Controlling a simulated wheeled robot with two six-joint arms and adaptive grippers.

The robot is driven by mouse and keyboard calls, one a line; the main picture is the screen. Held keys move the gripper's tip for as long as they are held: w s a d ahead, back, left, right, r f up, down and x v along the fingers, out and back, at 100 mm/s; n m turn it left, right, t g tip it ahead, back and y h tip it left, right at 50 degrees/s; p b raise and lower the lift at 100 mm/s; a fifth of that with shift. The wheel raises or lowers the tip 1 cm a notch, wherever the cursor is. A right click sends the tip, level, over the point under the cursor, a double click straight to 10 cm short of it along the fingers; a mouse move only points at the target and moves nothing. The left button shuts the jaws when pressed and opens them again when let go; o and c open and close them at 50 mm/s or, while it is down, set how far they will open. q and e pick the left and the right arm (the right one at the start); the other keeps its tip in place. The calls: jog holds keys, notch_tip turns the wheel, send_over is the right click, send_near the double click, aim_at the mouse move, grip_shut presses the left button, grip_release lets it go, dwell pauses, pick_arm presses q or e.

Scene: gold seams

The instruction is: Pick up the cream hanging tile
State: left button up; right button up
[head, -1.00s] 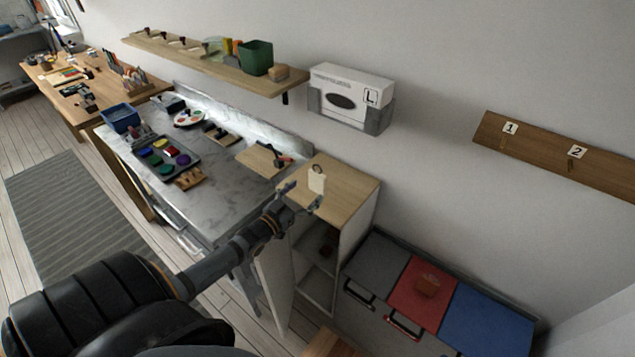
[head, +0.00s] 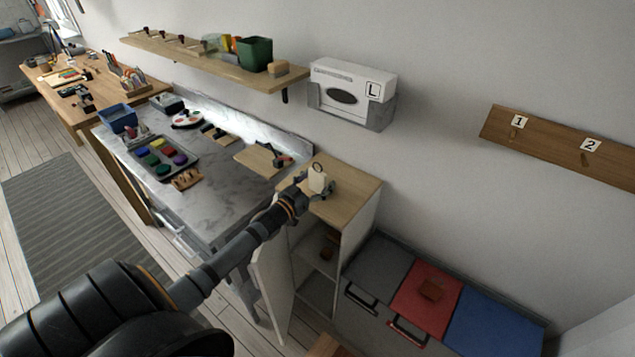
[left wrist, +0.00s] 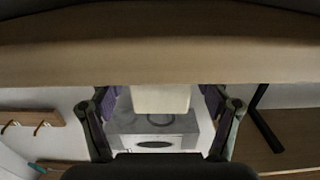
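The cream hanging tile (head: 317,182), a small pale plate with a ring at its top, stands upright on or just above the wooden cabinet top (head: 345,187) in the head view. My left gripper (head: 308,191) is at the tile, with its fingers open. In the left wrist view the tile (left wrist: 160,98) is between the two fingers of the left gripper (left wrist: 160,104), with a gap on each side. Its ring shows dark below it in that view. My right gripper is not in view.
A grey worktop (head: 225,189) with a paint tray (head: 163,160) and boards lies to the left. A wall box (head: 352,94) and a numbered hook board (head: 560,148) are on the wall. Bins with grey, red (head: 425,297) and blue lids stand right of the cabinet.

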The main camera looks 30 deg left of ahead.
aim_at(316, 173)
pick_arm(q)
jog(key=c, duration=1)
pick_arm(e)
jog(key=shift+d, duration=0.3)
pick_arm(q)
jog(key=shift+r, duration=0.2)
notch_tip(316, 173, up, 3)
jog(key=shift+r+p, duration=0.1)
jog(key=shift+p, duration=0.45)
jog(key=s+d+r+p, duration=0.2)
jog(key=s+r+p, duration=0.1)
jog(key=s+p, duration=0.1)
jog(key=s+d+r+p, duration=0.3)
jog(key=p, duration=0.2)
jog(key=s+d+r+p, duration=0.3)
jog(key=s+p, duration=0.1)
jog(key=p, duration=0.1)
jog(key=shift+s+r+p, duration=0.2)
jog(key=shift+s+p, duration=0.1)
jog(key=shift+p, duration=0.05)
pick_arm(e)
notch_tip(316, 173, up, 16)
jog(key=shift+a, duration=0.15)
